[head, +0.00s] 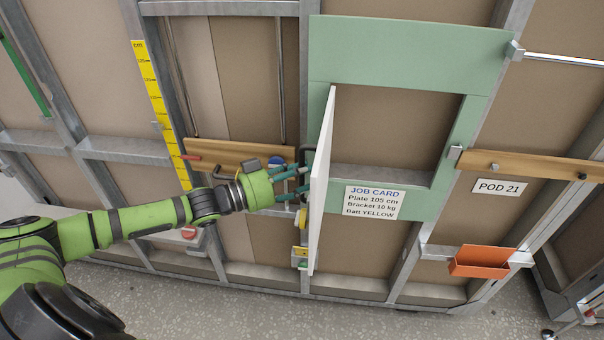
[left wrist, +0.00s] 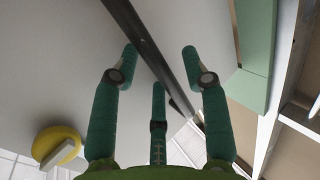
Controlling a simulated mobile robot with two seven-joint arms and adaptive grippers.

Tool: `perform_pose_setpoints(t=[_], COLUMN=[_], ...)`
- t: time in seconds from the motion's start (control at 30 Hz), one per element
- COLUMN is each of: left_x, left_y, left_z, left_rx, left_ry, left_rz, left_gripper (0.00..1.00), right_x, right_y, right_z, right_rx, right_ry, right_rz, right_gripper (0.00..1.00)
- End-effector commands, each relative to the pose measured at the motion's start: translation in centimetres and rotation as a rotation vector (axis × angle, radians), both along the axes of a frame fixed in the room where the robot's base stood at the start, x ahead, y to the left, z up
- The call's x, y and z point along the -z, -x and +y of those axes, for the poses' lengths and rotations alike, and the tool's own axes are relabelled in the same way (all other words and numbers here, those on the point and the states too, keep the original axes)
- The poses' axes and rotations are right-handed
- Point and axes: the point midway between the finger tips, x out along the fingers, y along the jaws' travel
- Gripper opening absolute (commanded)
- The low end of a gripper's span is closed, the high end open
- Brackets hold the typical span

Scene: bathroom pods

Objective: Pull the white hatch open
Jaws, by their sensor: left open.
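The white hatch (head: 321,190) stands swung out from the green frame, seen nearly edge-on in the head view. The opening behind it shows brown board. My left gripper (head: 303,178) is on the left side of the hatch, fingers close to its face. In the left wrist view, the open left gripper (left wrist: 160,65) has its fingers spread before the pale hatch face (left wrist: 70,60). A dark bar (left wrist: 145,45), apparently the hatch handle, runs diagonally between the fingers. I cannot tell whether they touch it. My right gripper is not in view.
The green frame (head: 405,55) surrounds the opening, with a job card (head: 374,201) below. A wooden rail (head: 235,153) lies behind my left gripper. An orange tray (head: 480,262) sticks out at right. The floor (head: 250,306) in front looks clear.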

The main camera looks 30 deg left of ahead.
Motion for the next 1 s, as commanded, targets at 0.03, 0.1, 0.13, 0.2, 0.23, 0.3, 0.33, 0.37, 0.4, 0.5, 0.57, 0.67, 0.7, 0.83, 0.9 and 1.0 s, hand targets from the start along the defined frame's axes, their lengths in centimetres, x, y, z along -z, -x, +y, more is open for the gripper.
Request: perform_pose_setpoints(t=[0.03,0.1,0.13,0.2,0.23,0.3,0.33,0.37,0.4,0.5,0.57,0.67,0.7,0.83,0.9,1.0], left_x=[0.0,-0.1,0.0,0.0,0.0,0.1,0.1,0.1,0.1,0.2,0.2,0.2,0.2,0.1,0.1,0.1], left_y=[0.0,0.0,0.1,0.3,0.5,1.0,1.3,1.6,2.0,3.0,3.6,4.5,4.8,5.8,6.3,6.8], left_z=[0.0,0.0,0.1,0.3,0.4,0.8,1.0,1.1,1.4,2.2,2.6,3.2,3.5,4.1,4.4,4.9], left_rx=[0.000,0.000,0.000,-0.001,-0.002,-0.002,-0.001,0.000,0.000,-0.001,0.000,0.000,-0.001,0.001,0.001,0.000], left_ry=[0.001,0.001,0.001,0.001,0.000,-0.001,-0.001,-0.001,-0.002,-0.002,-0.002,-0.003,-0.002,-0.002,-0.003,-0.004], left_rz=[-0.001,-0.001,-0.001,0.001,0.001,0.003,0.003,0.003,0.005,0.006,0.005,0.005,0.006,0.005,0.005,0.005], left_gripper=[0.46,0.46,0.46,0.46,0.46,0.46,0.46,0.46,0.46,0.46,0.46,0.46,0.46,0.46,0.46,0.46], right_x=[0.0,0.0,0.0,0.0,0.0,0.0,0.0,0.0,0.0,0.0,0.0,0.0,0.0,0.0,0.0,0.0], right_y=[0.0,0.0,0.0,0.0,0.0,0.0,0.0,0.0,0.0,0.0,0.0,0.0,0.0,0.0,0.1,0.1], right_z=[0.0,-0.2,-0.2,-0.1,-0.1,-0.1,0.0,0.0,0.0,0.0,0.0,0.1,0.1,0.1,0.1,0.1], right_rx=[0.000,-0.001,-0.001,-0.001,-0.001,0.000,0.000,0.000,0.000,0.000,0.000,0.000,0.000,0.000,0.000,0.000], right_ry=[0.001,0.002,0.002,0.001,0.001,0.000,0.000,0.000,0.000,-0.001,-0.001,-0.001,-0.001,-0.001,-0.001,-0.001], right_rz=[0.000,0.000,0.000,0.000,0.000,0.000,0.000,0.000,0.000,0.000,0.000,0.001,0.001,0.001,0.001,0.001], right_gripper=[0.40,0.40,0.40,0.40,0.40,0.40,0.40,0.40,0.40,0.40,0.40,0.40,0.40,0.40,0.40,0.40])
